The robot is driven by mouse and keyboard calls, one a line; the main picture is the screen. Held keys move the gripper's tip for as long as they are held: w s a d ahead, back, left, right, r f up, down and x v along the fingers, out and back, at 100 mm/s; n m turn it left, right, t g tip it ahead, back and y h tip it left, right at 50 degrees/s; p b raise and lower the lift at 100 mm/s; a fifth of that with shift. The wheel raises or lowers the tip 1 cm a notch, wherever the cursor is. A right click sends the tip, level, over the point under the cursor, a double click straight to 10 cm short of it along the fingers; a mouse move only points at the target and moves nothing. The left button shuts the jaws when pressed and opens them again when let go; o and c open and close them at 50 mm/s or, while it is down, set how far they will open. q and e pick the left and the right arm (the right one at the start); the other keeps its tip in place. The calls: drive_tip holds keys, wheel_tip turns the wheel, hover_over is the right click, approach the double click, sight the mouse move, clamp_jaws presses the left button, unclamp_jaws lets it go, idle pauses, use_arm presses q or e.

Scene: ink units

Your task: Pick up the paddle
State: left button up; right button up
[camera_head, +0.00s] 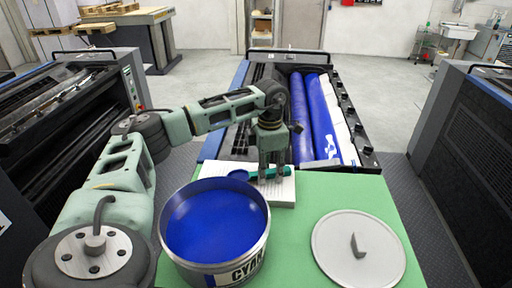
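The paddle (252,175) has a teal handle and a dark blue end. It shows over a white stack of paper or pad (281,194) on the green tabletop. My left gripper (272,177) points down at the paddle's handle, with its fingertips at the handle. I cannot tell whether the fingers are closed on it, or whether the paddle rests on the pad or is slightly raised. My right gripper is not in view.
An open can of blue ink (215,222) stands in front of the pad. A round grey lid (358,247) lies to the right on the green tabletop (315,195). Behind is a press with blue rollers (322,118). Dark machines stand on both sides.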

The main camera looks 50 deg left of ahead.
use_arm(q)
drive_tip(key=c, duration=0.6)
clamp_jaws()
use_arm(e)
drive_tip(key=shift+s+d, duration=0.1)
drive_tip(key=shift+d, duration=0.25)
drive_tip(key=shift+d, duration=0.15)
use_arm(q)
drive_tip(key=shift+r, duration=0.1)
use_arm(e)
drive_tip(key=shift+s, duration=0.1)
